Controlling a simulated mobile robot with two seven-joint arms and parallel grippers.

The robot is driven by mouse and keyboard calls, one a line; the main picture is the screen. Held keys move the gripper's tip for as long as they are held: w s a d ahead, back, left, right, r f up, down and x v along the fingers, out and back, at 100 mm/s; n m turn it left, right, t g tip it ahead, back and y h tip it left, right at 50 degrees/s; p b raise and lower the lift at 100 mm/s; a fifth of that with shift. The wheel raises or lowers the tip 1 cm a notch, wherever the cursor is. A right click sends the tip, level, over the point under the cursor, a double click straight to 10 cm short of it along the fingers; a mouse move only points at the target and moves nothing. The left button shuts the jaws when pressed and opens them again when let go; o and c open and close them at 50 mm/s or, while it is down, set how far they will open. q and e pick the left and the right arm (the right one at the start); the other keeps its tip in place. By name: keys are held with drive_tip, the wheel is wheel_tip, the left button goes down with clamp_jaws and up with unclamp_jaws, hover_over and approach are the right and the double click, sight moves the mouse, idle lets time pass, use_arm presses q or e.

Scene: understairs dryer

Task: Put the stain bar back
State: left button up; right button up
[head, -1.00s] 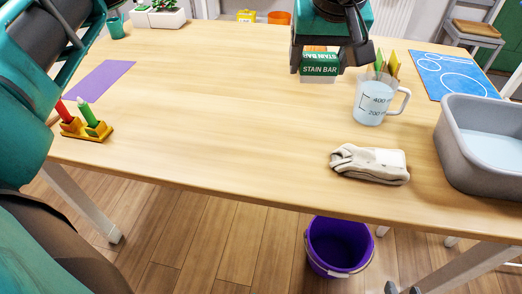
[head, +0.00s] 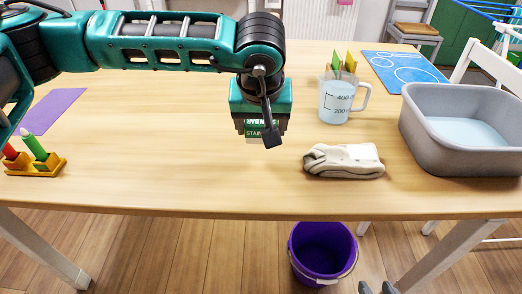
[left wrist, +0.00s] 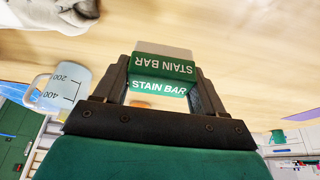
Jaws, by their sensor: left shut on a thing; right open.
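My left gripper (head: 261,124) is shut on the stain bar (head: 262,133), a small block in a green and white sleeve with its name printed on it. In the left wrist view the stain bar (left wrist: 162,66) sits between the two dark fingers of the left gripper (left wrist: 163,78), its white end sticking out beyond the sleeve. In the head view it is over the middle of the wooden table (head: 180,165); the gap to the tabletop is hard to judge. Dark fingertips of my right gripper (head: 377,288) show at the bottom edge, open and apparently empty.
Right of the stain bar are a measuring jug (head: 336,102), a folded pale cloth item (head: 343,163) and a grey basin (head: 420,130). A candle-like set on a yellow stand (head: 38,168) is left. A purple bucket (head: 300,245) stands on the floor. The table's left-centre is clear.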

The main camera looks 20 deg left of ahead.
sight(261, 142)
use_arm(q)
wheel_tip(261, 142, down, 6)
drive_tip(key=shift+f+b, duration=0.1)
drive_tip(key=shift+b, duration=0.55)
drive_tip(key=shift+f, duration=0.1)
drive_tip(key=o, duration=0.5)
drive_tip(key=shift+f, duration=0.1)
drive_tip(key=o, duration=0.4)
drive_tip(key=shift+o, duration=0.2)
use_arm(e)
drive_tip(key=shift+w+a+f, duration=0.15)
drive_tip(key=shift+a+f, duration=0.1)
drive_tip(key=shift+a, duration=0.05)
